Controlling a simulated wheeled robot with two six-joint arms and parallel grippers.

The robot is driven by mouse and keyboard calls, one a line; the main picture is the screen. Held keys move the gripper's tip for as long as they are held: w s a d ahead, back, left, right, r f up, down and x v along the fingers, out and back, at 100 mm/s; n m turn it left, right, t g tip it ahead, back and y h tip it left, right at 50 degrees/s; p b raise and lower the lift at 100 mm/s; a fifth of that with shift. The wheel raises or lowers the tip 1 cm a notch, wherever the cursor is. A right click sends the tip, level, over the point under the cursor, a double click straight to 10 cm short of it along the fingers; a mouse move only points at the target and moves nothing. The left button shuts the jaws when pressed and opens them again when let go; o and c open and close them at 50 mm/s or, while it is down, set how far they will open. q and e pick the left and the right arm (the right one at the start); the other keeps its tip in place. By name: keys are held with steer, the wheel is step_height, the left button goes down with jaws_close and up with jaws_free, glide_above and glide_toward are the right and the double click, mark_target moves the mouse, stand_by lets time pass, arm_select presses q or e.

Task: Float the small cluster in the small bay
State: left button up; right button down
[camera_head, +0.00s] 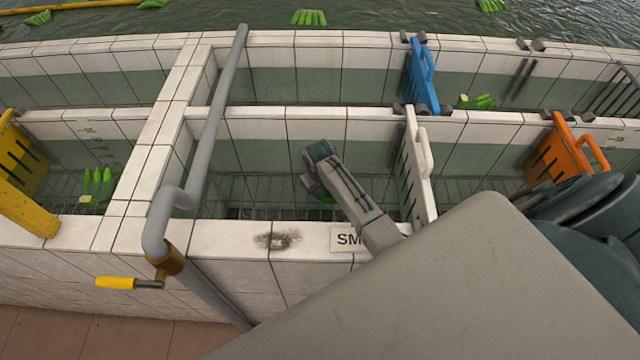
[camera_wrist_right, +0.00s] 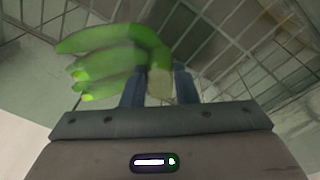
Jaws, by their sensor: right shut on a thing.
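The small cluster, a green bunch of banana-like fingers (camera_wrist_right: 112,62) with a pale cut stem, fills the left of the right wrist view. My right gripper (camera_wrist_right: 158,88) is shut on it at the stem. A label on that bay's front rim (camera_head: 347,239) reads "SM", the rest hidden by my arm. A grid shows low in the bay (camera_head: 250,190). Whether the cluster touches water is unclear. My left gripper is not in view.
A white gate (camera_head: 416,170) closes the bay's right side; a grey pipe (camera_head: 215,110) with a yellow handle (camera_head: 115,282) runs along its left. Blue (camera_head: 421,75) and orange (camera_head: 565,150) gates stand right. Other green clusters lie in a left bay (camera_head: 97,185) and back channel (camera_head: 477,101).

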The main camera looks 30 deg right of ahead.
steer(key=shift+f+b, duration=0.35)
steer(key=shift+f, duration=0.4)
steer(key=c, duration=1.1)
jaws_free()
steer(key=shift+o, duration=0.2)
step_height(320, 180, up, 11)
steer(key=s+b, duration=0.1)
steer(key=b, duration=0.1)
steer(key=shift+a, duration=0.4)
steer(key=shift+s+f, duration=0.1)
steer(key=shift+f, duration=0.05)
